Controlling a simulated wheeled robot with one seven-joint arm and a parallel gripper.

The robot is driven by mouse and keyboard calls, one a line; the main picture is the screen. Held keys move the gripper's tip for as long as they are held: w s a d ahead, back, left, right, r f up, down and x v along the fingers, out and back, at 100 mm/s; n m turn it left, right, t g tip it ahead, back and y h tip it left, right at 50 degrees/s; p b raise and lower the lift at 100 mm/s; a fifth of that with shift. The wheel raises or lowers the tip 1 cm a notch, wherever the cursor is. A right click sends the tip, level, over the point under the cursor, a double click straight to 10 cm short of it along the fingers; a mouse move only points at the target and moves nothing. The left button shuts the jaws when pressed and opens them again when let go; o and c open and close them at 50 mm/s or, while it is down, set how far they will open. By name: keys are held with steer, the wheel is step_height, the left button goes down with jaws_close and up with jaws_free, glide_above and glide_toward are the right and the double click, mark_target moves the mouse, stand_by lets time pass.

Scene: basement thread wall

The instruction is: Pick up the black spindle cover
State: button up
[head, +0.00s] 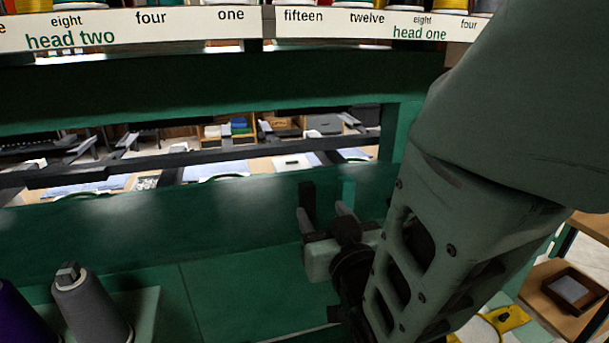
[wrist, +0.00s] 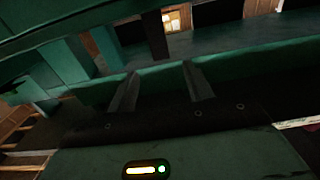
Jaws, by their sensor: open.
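My gripper (head: 325,212) is open and empty in front of the green machine beam in the head view. Its two grey fingers stand apart in the wrist view (wrist: 160,75). A narrow black upright piece (head: 307,196) shows just behind the left finger in the head view. A dark upright bar (wrist: 155,36) shows beyond the gap between the fingers in the wrist view. I cannot tell whether either is the black spindle cover, or whether they are the same thing. No other black cover is clear. Nothing is between the fingers.
A grey thread cone (head: 90,308) with a dark grey top and a purple cone (head: 18,318) stand at the lower left. A green beam (head: 180,230) crosses behind my gripper. A white label strip (head: 150,28) runs above. A wooden shelf with a tray (head: 578,289) is at right.

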mark_target(309, 190)
steer(key=p+x, duration=0.2)
steer(key=x, duration=0.9)
steer(key=shift+w+a+p, duration=0.15)
steer(key=shift+p, duration=0.15)
steer(key=c, duration=1)
